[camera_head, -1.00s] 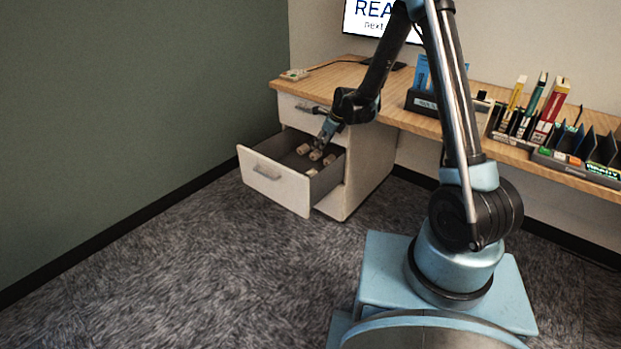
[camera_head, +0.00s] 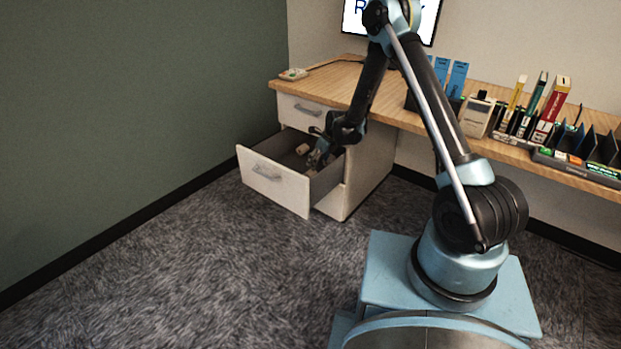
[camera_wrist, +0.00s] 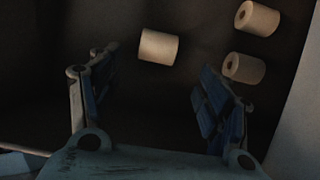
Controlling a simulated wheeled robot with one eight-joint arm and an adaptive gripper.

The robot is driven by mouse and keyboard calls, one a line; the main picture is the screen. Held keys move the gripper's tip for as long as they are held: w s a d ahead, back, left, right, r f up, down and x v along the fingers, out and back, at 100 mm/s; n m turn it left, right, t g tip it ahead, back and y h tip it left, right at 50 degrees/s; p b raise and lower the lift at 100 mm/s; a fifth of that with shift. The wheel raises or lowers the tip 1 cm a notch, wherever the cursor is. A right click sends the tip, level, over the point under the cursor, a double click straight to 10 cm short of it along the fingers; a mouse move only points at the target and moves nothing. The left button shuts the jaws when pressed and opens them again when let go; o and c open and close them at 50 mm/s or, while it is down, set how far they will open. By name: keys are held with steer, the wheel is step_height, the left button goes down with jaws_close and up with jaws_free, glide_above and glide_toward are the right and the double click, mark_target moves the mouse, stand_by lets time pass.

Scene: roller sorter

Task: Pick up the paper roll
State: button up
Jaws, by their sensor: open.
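Several small beige paper rolls lie in the open lower drawer (camera_head: 275,188). In the wrist view one paper roll (camera_wrist: 158,46) lies ahead of my gripper, between the lines of its two fingers but beyond their tips. A second roll (camera_wrist: 257,18) lies at the top right, and a third (camera_wrist: 244,67) lies just past the right finger. In the head view one roll (camera_head: 302,149) shows near the drawer's back. My gripper (camera_head: 317,158) is inside the drawer near its right wall. It is open and empty in the wrist view (camera_wrist: 158,85). My gripper partly hides the other rolls in the head view.
The drawer's pale wall (camera_wrist: 300,120) stands close on the right in the wrist view. The upper drawer (camera_head: 300,110) is shut above. The carpet in front is clear.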

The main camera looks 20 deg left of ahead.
mark_target(312, 172)
steer(key=shift+x, duration=5.15)
steer(key=shift+s, duration=0.2)
steer(key=c, duration=1.1)
